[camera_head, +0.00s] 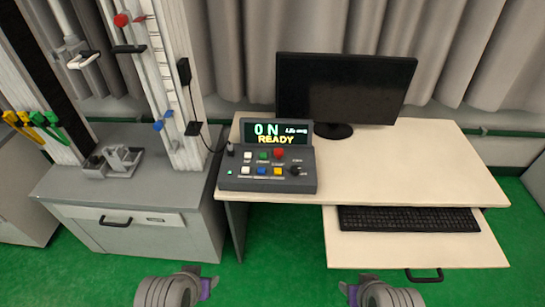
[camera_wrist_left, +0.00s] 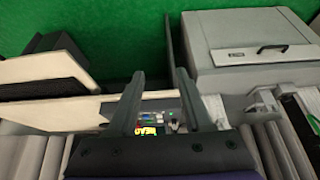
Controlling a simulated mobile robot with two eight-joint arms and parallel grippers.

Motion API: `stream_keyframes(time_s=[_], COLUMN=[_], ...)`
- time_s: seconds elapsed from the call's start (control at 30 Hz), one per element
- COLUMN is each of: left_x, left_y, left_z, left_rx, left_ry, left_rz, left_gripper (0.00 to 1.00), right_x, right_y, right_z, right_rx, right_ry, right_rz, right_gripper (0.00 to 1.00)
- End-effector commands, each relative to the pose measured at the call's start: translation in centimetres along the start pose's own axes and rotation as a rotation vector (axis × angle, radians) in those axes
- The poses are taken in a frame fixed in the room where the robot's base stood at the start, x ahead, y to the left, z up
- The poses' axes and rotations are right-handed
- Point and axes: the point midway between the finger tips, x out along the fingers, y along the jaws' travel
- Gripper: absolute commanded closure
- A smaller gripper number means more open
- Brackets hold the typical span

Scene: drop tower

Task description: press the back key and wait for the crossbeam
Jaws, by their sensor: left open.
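The control box (camera_head: 267,170) stands on the desk's left part. Its display (camera_head: 275,132) reads "ON" and "READY". The box has white, green and red keys behind a row of white, blue (camera_head: 261,170) and yellow keys; the small labels are unreadable. My left gripper (camera_head: 212,285) is low at the bottom, in front of the desk and apart from the box. In the left wrist view its two fingers (camera_wrist_left: 158,74) are spread and empty, with the box beyond them. My right gripper (camera_head: 347,288) is at the bottom right; its fingers do not show clearly.
The drop tower (camera_head: 180,90) stands at left on a grey cabinet (camera_head: 135,215), with clamps on its columns. A monitor (camera_head: 345,85) and a keyboard (camera_head: 410,219) on a pulled-out tray stand right of the box. Green floor lies in front.

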Motion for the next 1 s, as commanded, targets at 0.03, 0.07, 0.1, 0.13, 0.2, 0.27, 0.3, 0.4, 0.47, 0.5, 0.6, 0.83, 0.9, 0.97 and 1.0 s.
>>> stream_keyframes(time_s=[0.03, 0.07, 0.1, 0.13, 0.2, 0.27, 0.3, 0.4, 0.47, 0.5, 0.6, 0.83, 0.9, 0.97, 1.0], left_x=[0.0, 0.0, 0.0, 0.0, 0.0, 0.0, 0.0, 0.0, 0.0, 0.0, 0.0, 0.0, 0.0, 0.0, 0.0], left_y=[0.0, 0.0, 0.0, 0.0, 0.0, 0.0, 0.0, 0.0, 0.0, 0.0, 0.0, 0.0, 0.0, 0.0, 0.0], left_z=[0.0, 0.0, 0.0, 0.0, 0.0, 0.0, 0.0, 0.0, 0.0, 0.0, 0.0, 0.0, 0.0, 0.0, 0.0], left_rx=[0.0, 0.0, 0.0, 0.0, 0.0, 0.0, 0.0, 0.0, 0.0, 0.0, 0.0, 0.0, 0.0, 0.0, 0.0], left_ry=[0.0, 0.0, 0.0, 0.0, 0.0, 0.0, 0.0, 0.0, 0.0, 0.0, 0.0, 0.0, 0.0, 0.0, 0.0], left_rz=[0.0, 0.0, 0.0, 0.0, 0.0, 0.0, 0.0, 0.0, 0.0, 0.0, 0.0, 0.0, 0.0, 0.0, 0.0], left_gripper=[0.5, 0.5, 0.5, 0.5, 0.63, 0.73, 0.81, 0.99, 1.0, 1.0, 1.0, 1.0, 1.0, 1.0, 1.0], right_x=[0.0, 0.0, 0.0, 0.0, 0.0, 0.0, 0.0, 0.0, 0.0, 0.0, 0.0, 0.0, 0.0, 0.0, 0.0], right_y=[0.0, 0.0, 0.0, 0.0, 0.0, 0.0, 0.0, 0.0, 0.0, 0.0, 0.0, 0.0, 0.0, 0.0, 0.0], right_z=[0.0, 0.0, 0.0, 0.0, 0.0, 0.0, 0.0, 0.0, 0.0, 0.0, 0.0, 0.0, 0.0, 0.0, 0.0], right_rx=[0.0, 0.0, 0.0, 0.0, 0.0, 0.0, 0.0, 0.0, 0.0, 0.0, 0.0, 0.0, 0.0, 0.0, 0.0], right_ry=[0.0, 0.0, 0.0, 0.0, 0.0, 0.0, 0.0, 0.0, 0.0, 0.0, 0.0, 0.0, 0.0, 0.0, 0.0], right_rz=[0.0, 0.0, 0.0, 0.0, 0.0, 0.0, 0.0, 0.0, 0.0, 0.0, 0.0, 0.0, 0.0, 0.0, 0.0], right_gripper=[0.5, 0.5, 0.5, 0.5, 0.5, 0.5, 0.5, 0.5, 0.5, 0.5, 0.5, 0.5, 0.5, 0.5, 0.5])
